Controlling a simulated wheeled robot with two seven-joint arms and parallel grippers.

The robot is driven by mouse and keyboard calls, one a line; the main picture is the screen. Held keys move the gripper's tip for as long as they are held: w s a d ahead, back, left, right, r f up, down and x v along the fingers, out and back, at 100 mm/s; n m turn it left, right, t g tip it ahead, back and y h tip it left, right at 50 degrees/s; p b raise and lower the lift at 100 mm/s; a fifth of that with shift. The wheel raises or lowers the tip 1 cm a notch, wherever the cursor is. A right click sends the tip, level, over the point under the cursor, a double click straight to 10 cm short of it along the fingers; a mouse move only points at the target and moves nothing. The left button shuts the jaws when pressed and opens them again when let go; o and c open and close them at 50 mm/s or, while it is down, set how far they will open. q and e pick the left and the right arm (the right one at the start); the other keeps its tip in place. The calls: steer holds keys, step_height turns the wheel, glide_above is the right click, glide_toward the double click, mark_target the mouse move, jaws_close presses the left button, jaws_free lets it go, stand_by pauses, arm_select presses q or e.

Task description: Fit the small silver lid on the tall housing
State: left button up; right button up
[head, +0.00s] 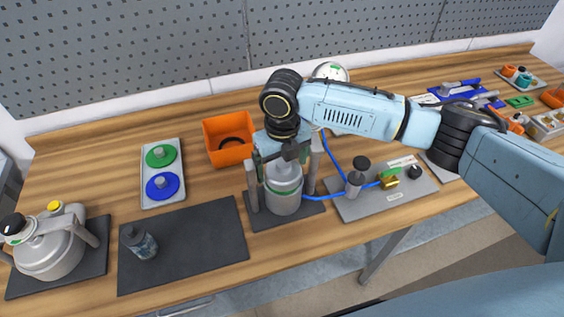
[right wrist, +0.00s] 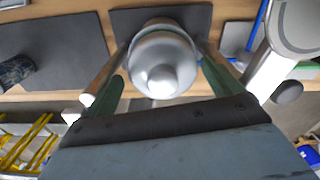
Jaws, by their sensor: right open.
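The tall housing (head: 284,202) is a silver cylinder with a green band, standing upright on a dark mat between two grey posts. A small silver lid with a rounded knob (right wrist: 163,79) is at its top, seen from above in the right wrist view. I cannot tell whether it is fully seated. My right gripper (head: 284,160) points down over the housing, with its fingers open on either side of the lid, apart from the knob; its green finger pads show in the right wrist view (right wrist: 164,92). The gripper hides part of the housing's top. My left gripper is not in view.
An orange bin (head: 228,151) stands behind left, beside a tray (head: 149,185) with green and blue discs. A dark mat (head: 205,238) holds a small bottle (head: 139,242). A silver vessel (head: 50,250) is at far left. A grey valve plate (head: 411,194) with blue tubing lies right.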

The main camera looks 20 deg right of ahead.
step_height(320, 180, up, 13)
steer(key=shift+r+b, duration=0.2)
steer(key=shift+b, duration=0.25)
stand_by(0.4)
